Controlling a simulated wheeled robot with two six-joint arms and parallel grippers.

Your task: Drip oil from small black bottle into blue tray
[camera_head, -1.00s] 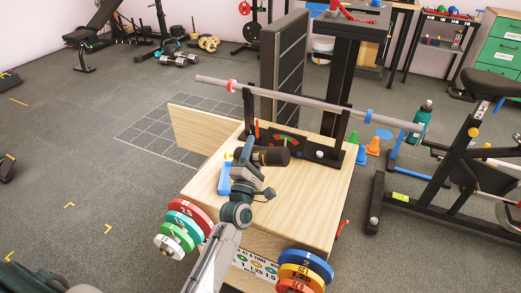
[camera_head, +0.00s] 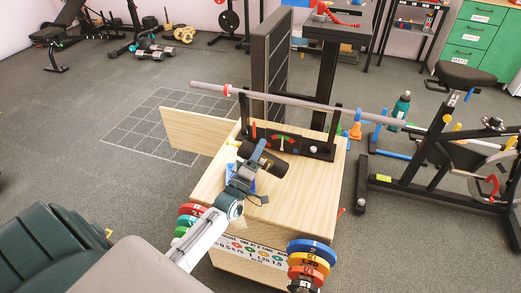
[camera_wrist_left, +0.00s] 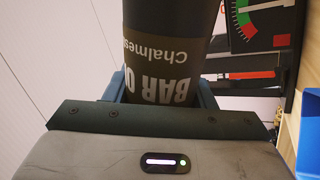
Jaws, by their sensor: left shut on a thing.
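My left gripper (camera_head: 259,153) is shut on the small black bottle (camera_head: 272,163) and holds it tilted over the wooden table top (camera_head: 298,195). In the left wrist view the bottle (camera_wrist_left: 170,50) fills the space between the jaws (camera_wrist_left: 162,90), and its printed label reads "BAR OIL", upside down. The bottle's ends are out of the wrist view. The blue tray (camera_head: 236,182) is under the gripper in the head view, largely hidden by my left arm. I cannot see any oil falling. My right gripper is not in view.
A barbell (camera_head: 300,103) rests across a black stand (camera_head: 318,148) behind the bottle. Coloured weight plates (camera_head: 311,256) are at the table's front right, with more at the front left. An exercise bike (camera_head: 440,150) stands to the right. The table's right side is clear.

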